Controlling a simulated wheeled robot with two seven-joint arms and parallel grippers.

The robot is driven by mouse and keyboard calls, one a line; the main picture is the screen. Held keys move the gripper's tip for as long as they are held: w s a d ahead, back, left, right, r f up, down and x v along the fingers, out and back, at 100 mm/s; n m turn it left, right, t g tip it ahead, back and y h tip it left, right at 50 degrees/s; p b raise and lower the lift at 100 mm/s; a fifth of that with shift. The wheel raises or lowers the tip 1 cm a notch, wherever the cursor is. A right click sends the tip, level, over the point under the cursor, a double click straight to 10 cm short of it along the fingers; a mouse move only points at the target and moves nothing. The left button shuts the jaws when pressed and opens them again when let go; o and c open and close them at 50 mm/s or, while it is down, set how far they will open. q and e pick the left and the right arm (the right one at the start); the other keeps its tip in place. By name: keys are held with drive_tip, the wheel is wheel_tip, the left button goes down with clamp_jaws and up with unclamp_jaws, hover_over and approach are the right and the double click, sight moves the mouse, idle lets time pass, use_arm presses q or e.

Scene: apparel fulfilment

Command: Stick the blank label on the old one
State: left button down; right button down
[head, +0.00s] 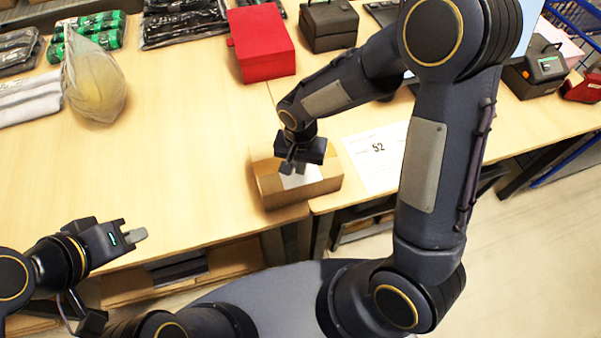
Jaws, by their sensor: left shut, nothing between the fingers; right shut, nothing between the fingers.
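A brown cardboard box (321,188) sits at the front edge of the table. A white label (298,180) lies on its top face, partly hidden by my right gripper. My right gripper (290,170) points down just over that label, shut with nothing held. Whether its fingertips touch the label I cannot tell. I cannot tell whether one label or two lie there.
A paper sheet marked S2 (378,157) lies right of the box. A red box (260,42), a dark box (328,25) and a bagged yellow item (95,82) stand further back. Packed garments (185,22) line the back left. The table's left middle (170,150) is clear.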

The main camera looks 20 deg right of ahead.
drive_tip(key=shift+f+b, duration=0.6)
drive_tip(key=shift+b, duration=0.05)
drive_tip(key=shift+f+b, duration=0.2)
drive_tip(key=shift+b, duration=0.25)
idle(1.9)
wheel_tip(320, 180, up, 8)
drive_tip(key=p, duration=0.5)
drive_tip(key=shift+p, duration=0.4)
drive_tip(key=shift+r, duration=0.1)
idle(0.4)
